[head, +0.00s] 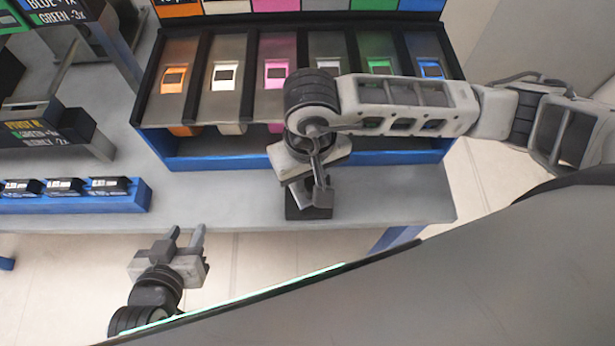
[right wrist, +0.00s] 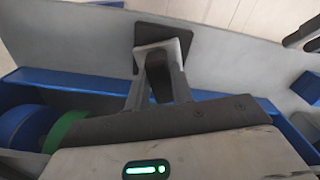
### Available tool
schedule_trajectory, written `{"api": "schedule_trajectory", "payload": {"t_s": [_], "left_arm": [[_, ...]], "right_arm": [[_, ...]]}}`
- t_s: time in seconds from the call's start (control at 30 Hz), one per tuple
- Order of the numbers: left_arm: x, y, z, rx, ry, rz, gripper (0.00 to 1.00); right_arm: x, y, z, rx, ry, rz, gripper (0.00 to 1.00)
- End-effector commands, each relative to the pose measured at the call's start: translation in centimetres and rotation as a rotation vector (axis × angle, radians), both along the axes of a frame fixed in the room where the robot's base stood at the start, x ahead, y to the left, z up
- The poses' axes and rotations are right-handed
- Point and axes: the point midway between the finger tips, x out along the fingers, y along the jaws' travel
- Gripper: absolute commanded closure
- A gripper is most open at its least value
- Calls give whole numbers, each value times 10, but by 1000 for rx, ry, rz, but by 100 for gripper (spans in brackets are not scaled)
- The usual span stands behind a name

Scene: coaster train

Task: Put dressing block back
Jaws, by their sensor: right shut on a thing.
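My right gripper (head: 318,203) reaches over the front of the grey table and points down. It is shut on a dark block, probably the dressing block (head: 308,212), near the table's front edge. In the right wrist view, the right gripper's fingertips (right wrist: 162,60) close on a pale grey upper part of the block, above a dark square part (right wrist: 152,32). I cannot tell whether the block touches the table. My left gripper (head: 186,236) is open and empty, in front of the table edge.
A rack with coloured lanes (head: 220,92) and a blue front tray (head: 205,163) stands behind the right gripper. A blue holder (head: 75,202) with several small black labelled blocks is at left. Green (right wrist: 66,131) and blue discs (right wrist: 24,126) show in the right wrist view.

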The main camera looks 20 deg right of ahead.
Motion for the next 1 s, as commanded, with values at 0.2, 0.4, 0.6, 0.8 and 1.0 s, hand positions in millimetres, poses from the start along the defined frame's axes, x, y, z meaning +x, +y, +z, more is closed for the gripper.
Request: {"api": "schedule_trajectory", "payload": {"t_s": [0.2, 0.4, 0.6, 0.8, 1.0], "left_arm": [[2, -2, -1, -19, -13, 2, 64], [0, -3, 0, -24, -10, 6, 64], [0, -5, -4, -34, -6, 11, 64], [0, -4, -4, -34, -6, 12, 64], [0, -3, 4, -27, -7, 11, 64]], "right_arm": [[0, 2, -26, 0, 2, 5, 100], [0, 2, -25, 0, 1, 6, 100], [-1, 1, -28, -1, 3, 6, 57], [-1, 1, -28, -1, 3, 5, 55], [-1, 2, -22, -1, 4, 5, 55]]}}
